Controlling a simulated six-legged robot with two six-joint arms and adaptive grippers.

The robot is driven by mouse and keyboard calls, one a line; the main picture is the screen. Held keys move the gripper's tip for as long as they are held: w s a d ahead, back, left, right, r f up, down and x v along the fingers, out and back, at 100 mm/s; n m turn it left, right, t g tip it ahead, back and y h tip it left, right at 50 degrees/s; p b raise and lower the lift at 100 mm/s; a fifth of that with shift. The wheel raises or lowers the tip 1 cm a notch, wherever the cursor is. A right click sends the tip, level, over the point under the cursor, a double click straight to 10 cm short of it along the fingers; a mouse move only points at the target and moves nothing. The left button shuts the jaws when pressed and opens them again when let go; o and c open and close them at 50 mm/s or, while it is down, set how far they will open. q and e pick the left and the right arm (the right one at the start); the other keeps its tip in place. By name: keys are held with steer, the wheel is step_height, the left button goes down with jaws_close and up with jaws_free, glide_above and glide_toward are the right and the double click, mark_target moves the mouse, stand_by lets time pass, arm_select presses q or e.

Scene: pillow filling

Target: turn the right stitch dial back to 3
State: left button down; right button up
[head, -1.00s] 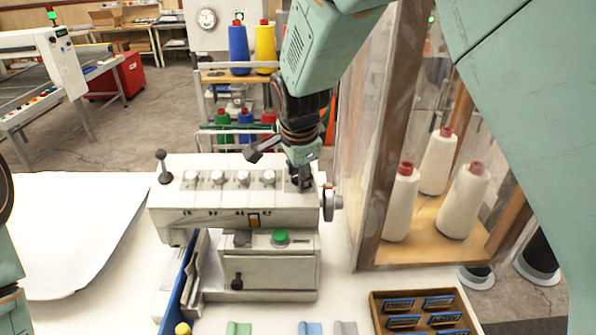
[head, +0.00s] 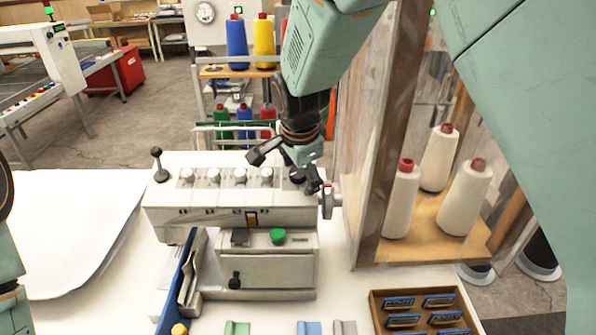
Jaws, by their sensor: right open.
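The white sewing machine (head: 232,215) stands on the table, with a row of several white dials (head: 240,176) along its top. At the right end of the row a dark round part (head: 296,175), apparently the right stitch dial, shows beside my fingers; its setting cannot be read. My right gripper (head: 316,184) is open, reaching down from above at the machine's right end, close to that dial and the handwheel (head: 329,200). I see no object between its fingers; whether they touch the machine is unclear. My left gripper is out of view.
A green button (head: 277,236) and a dark knob (head: 235,281) are on the machine's front. A case with white thread cones (head: 402,200) stands close on the right. A wooden tray (head: 376,297) lies at front right. White fabric (head: 65,225) covers the left.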

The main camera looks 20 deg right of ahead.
mark_target(298, 172)
steer(key=shift+o, duration=0.7)
steer(key=shift+s+r, duration=0.1)
steer(key=shift+r, duration=0.1)
steer(key=shift+a, duration=0.15)
steer(key=shift+w+r, duration=0.1)
steer(key=shift+w, duration=0.1)
steer(key=shift+r, duration=0.25)
steer(key=shift+s+v, duration=0.2)
steer(key=shift+v, duration=1.15)
steer(key=shift+s+r, duration=0.1)
steer(key=shift+r, duration=0.4)
steer(key=shift+s+r, duration=0.1)
